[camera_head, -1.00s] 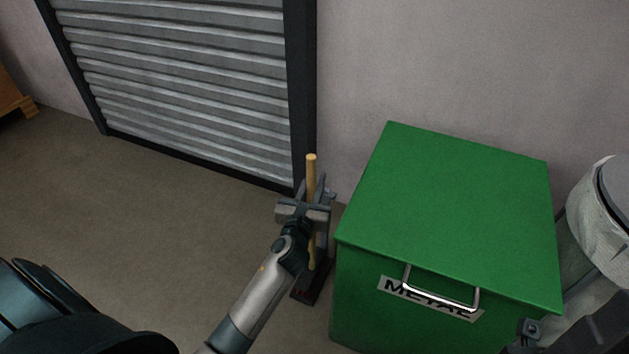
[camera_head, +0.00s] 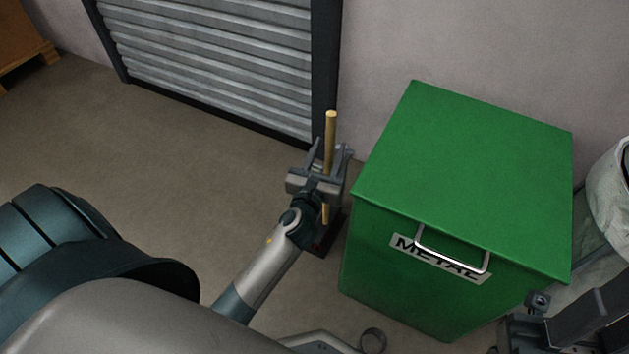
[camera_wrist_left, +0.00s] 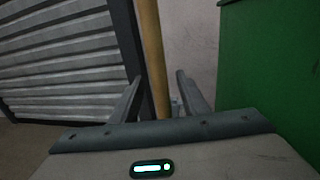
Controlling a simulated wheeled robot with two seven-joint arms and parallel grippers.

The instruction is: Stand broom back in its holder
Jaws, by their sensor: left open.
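The broom shows as a pale wooden handle (camera_head: 331,128), upright beside the green bin. It also shows in the left wrist view (camera_wrist_left: 152,55). My left gripper (camera_head: 332,151) is open, with one finger on each side of the handle. In the left wrist view the handle stands between the fingers, nearer the left one; whether either touches it I cannot tell.
A green bin (camera_head: 470,165) marked METAL, with a front handle, stands close right of the gripper. A grey roller shutter (camera_head: 220,60) and wall are behind. A white bag-like container (camera_head: 610,205) is at the right edge. Dark parts of my right arm show lower right. Left floor is clear.

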